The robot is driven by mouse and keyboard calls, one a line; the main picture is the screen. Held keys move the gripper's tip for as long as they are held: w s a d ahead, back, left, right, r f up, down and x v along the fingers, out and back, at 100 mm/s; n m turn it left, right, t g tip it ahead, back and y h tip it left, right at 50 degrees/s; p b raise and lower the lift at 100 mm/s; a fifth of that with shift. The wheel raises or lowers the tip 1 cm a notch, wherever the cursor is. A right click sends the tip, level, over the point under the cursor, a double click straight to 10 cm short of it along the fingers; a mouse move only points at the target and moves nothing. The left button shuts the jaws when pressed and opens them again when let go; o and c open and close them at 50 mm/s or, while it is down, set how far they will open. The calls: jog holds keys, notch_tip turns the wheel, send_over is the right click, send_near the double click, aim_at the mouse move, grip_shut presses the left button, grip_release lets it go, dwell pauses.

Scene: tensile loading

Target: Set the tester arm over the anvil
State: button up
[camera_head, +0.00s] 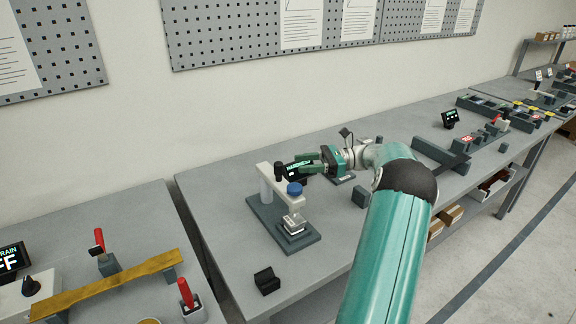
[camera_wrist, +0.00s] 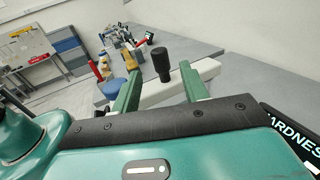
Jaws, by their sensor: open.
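The hardness tester has a dark base plate (camera_head: 266,222), a white post (camera_head: 266,190) and a white tester arm (camera_head: 283,188). The silvery anvil (camera_head: 294,226) is below the capped end in the head view; exact alignment is unclear. My gripper (camera_head: 306,164) is open at the handle from the right. In the wrist view, the handle (camera_wrist: 163,62) stands between the green fingers of my gripper (camera_wrist: 160,78), apparently with gaps.
A small dark block (camera_head: 266,281) lies near the front of the bench, and another block (camera_head: 360,197) is right of the tester. The left bench holds a yellow bar (camera_head: 110,285) and red-handled clamps.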

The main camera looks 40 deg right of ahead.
jog(key=v, duration=0.5)
jog(key=shift+s+d, duration=0.2)
jog(key=shift+d, duration=0.15)
